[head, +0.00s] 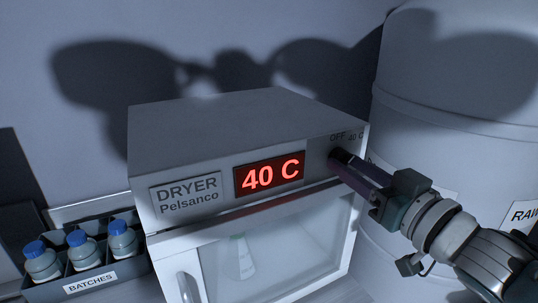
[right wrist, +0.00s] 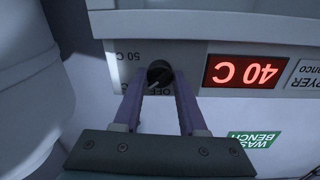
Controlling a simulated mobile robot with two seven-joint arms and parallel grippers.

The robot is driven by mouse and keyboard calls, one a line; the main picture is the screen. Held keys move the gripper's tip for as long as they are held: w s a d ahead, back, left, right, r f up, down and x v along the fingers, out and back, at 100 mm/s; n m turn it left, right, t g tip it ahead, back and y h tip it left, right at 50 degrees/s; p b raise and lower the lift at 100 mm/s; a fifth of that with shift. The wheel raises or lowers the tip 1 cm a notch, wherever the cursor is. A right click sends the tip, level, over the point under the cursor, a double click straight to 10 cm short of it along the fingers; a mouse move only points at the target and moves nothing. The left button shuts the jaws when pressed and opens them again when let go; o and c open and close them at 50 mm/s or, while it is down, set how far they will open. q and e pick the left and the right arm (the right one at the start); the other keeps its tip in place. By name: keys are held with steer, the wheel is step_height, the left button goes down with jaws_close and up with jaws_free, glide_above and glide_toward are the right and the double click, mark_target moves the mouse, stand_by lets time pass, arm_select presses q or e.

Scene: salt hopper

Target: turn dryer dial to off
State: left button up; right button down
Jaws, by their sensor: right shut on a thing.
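The white dryer (head: 250,130) shows a lit red "40 C" display (head: 269,174) on its front. Its dark round dial (right wrist: 159,70) is at the right end of the front panel and is mostly hidden by my fingers in the head view. In the right wrist view, turned upside down, its pale pointer angles to the lower left, beside the partly covered OFF mark. My right gripper (head: 343,162) reaches in from the right and is shut on the dial, one purple finger on each side. My left gripper is not in view.
A dark rack (head: 91,281) labelled BATCHES holds blue-capped bottles left of the dryer. A large pale drum (head: 450,120) stands close on the right, near my right arm. A flask (head: 240,257) shows behind the dryer's glass door (head: 285,235).

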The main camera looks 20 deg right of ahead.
steer(key=shift+n, duration=0.3)
steer(key=n+b, duration=0.2)
steer(key=n, duration=0.7)
steer(key=shift+n, duration=0.4)
stand_by(0.3)
steer(key=shift+c, duration=2.3)
jaws_free()
